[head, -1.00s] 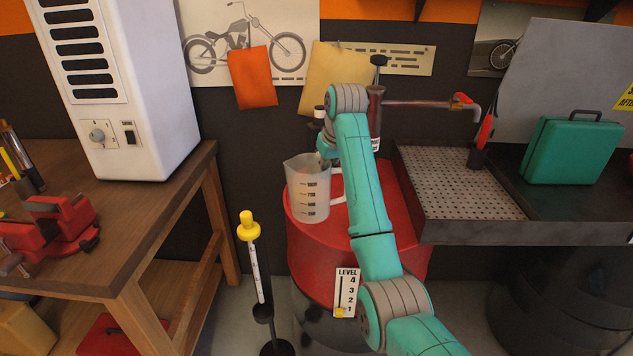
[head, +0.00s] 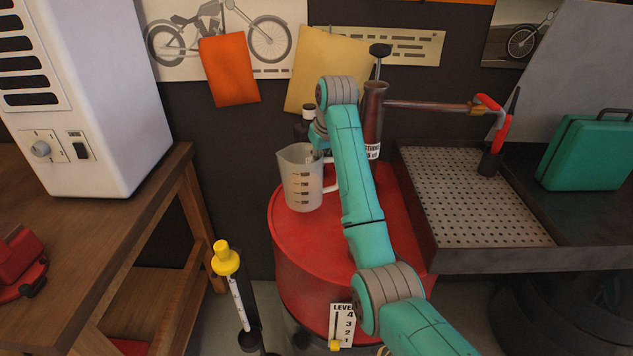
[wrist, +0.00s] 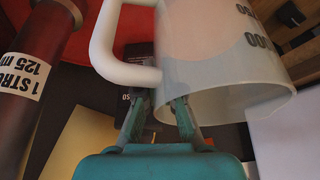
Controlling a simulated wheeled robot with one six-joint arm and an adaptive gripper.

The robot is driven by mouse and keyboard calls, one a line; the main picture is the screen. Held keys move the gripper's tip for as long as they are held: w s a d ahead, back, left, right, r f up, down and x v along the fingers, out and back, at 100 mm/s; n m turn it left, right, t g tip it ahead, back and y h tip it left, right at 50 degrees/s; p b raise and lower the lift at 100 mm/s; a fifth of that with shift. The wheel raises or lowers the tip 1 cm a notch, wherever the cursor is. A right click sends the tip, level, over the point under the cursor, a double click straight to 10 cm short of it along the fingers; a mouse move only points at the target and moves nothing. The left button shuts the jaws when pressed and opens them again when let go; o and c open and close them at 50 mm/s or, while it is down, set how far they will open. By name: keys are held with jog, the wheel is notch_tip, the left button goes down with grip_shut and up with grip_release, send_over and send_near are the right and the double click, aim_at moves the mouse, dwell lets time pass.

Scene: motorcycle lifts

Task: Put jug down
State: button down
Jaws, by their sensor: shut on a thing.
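The jug (head: 302,188) is translucent, with dark graduation marks and a white handle on its right. In the head view it is upright over the left rear of the red drum's lid (head: 310,240). I cannot tell whether its base touches the lid. My gripper (head: 320,142) is at the jug's upper rim, partly hidden by my arm. In the wrist view the jug (wrist: 225,65) fills the upper right, and its handle (wrist: 105,45) is left of the fingers. My gripper (wrist: 160,108) is shut on the jug's wall near the handle.
A dark red cylinder (head: 373,110) with a pipe stands right behind the jug. A dark bottle (head: 304,125) is behind it. A perforated tray (head: 475,200) lies right, a wooden bench (head: 110,240) left. The front of the lid is clear.

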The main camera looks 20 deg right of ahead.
aim_at(319, 178)
notch_tip(319, 178, down, 6)
jog(key=shift+f, duration=0.1)
jog(key=c, duration=1.3)
grip_release()
